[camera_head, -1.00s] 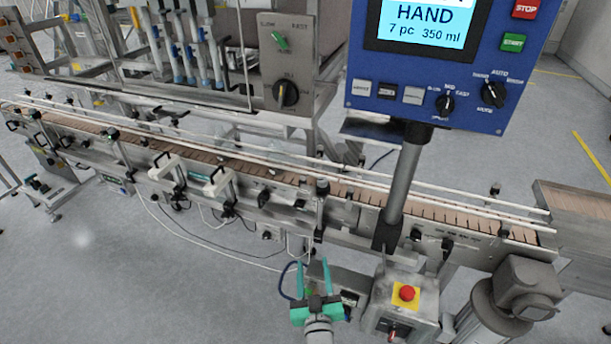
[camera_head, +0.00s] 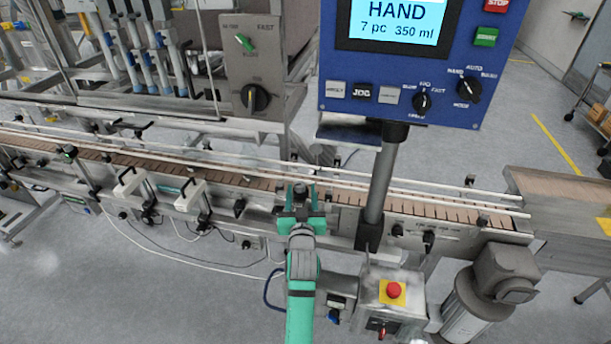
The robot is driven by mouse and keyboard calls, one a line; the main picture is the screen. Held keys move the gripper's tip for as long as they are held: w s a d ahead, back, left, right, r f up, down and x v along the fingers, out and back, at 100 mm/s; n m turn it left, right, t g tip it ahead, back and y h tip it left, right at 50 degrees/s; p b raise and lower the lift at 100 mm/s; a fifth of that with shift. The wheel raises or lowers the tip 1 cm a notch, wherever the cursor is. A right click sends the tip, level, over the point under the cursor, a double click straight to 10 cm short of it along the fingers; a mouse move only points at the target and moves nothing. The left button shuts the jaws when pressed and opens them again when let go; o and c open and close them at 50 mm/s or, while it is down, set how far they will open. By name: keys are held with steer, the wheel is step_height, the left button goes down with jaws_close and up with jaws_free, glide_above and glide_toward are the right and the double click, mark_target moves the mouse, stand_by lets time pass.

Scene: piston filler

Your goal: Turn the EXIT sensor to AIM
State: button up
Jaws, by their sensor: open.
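My gripper (camera_head: 301,194) is at the near side of the conveyor (camera_head: 255,180), left of the post under the panel. Its green fingers are open and point away from the camera. A small dark part (camera_head: 299,190) on the near rail shows between the fingertips; it looks like the EXIT sensor, but I can read no label on it. Whether the fingers touch it cannot be told. The gripper body hides its lower part and any AIM mark.
The blue control panel (camera_head: 330,92) reads HAND and stands on a grey post (camera_head: 383,180) just right of my gripper. White guide rails run along the belt. A box with a red emergency button (camera_head: 394,290) is below right. White clamp handles (camera_head: 190,195) stick out at left.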

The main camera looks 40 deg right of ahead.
steer(key=x, duration=0.7)
steer(key=shift+w, duration=0.3)
